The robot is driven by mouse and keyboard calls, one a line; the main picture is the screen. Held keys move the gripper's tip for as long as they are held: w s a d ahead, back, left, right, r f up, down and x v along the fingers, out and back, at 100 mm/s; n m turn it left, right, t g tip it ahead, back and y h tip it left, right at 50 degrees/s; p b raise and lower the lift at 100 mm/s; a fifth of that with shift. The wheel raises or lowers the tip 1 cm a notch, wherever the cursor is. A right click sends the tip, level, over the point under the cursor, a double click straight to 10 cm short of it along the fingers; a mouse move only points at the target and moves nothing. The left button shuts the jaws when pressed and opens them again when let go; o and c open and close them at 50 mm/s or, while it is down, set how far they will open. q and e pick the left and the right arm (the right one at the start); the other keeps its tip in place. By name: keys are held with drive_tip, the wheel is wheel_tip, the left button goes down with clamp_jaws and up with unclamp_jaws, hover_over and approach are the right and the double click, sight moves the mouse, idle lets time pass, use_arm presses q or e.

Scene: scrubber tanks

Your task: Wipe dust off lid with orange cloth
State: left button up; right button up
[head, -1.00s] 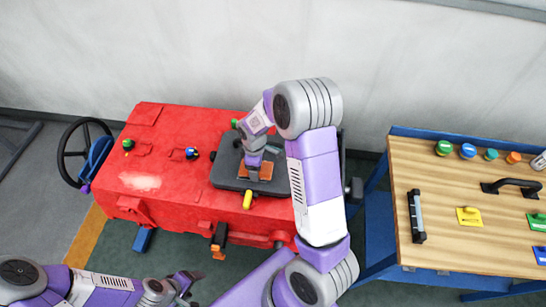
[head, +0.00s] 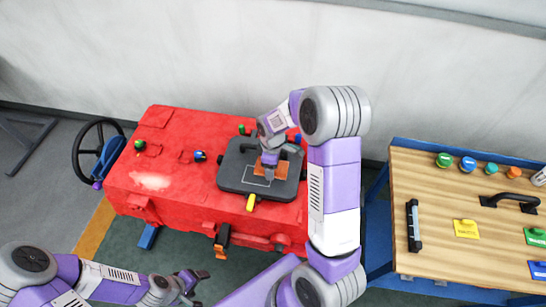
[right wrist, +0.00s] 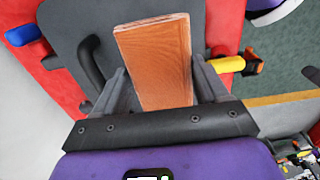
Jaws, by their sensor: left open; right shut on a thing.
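The dark grey lid (head: 232,178) lies on top of the red machine, with a thin pale rectangular outline on its surface. The orange cloth (head: 276,174), a flat folded pad, is on the right half of the lid. My right gripper (head: 268,166) is shut on the cloth from above. In the right wrist view the cloth (right wrist: 155,60) sits between the two fingers, over the grey lid (right wrist: 215,20). Whether it touches the lid all over is hidden. I cannot make out dust on the lid. My left gripper (head: 194,279) is open and empty at the lower left, away from the machine.
The red machine (head: 120,180) has a black steering wheel (head: 88,150) at left. A yellow handle (head: 251,203) sticks out at the lid's front edge. A black curved handle (right wrist: 90,62) rises beside the cloth. A wooden-topped bench (head: 440,255) with several small items stands at right.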

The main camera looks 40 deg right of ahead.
drive_tip(key=shift+r+p, duration=0.75)
drive_tip(key=shift+r, duration=0.55)
